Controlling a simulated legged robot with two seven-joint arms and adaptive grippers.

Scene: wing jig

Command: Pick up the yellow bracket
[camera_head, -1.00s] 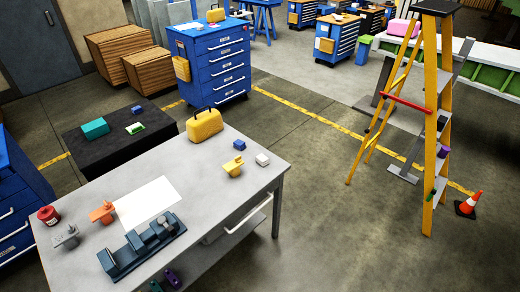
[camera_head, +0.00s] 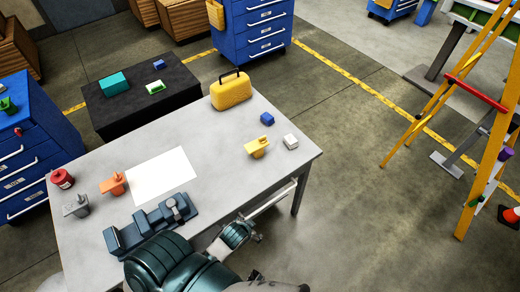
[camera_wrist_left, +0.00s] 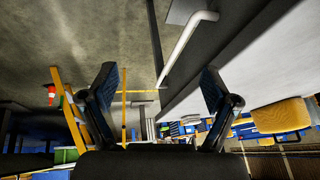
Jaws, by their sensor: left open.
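The yellow bracket (camera_head: 257,147) stands on the grey table (camera_head: 215,190) near its right end, in the head view. My left gripper (camera_head: 251,234) has come in from the bottom, at the table's front edge by the white bar handle, short of the bracket and in front of it. In the left wrist view its two fingers (camera_wrist_left: 160,76) are spread with nothing between them. The table edge runs past the right finger there. I cannot pick out the bracket in that view. My right gripper is not in view.
A blue block (camera_head: 267,118) and a white block (camera_head: 290,141) sit near the bracket. A yellow case (camera_head: 231,91) stands behind it.

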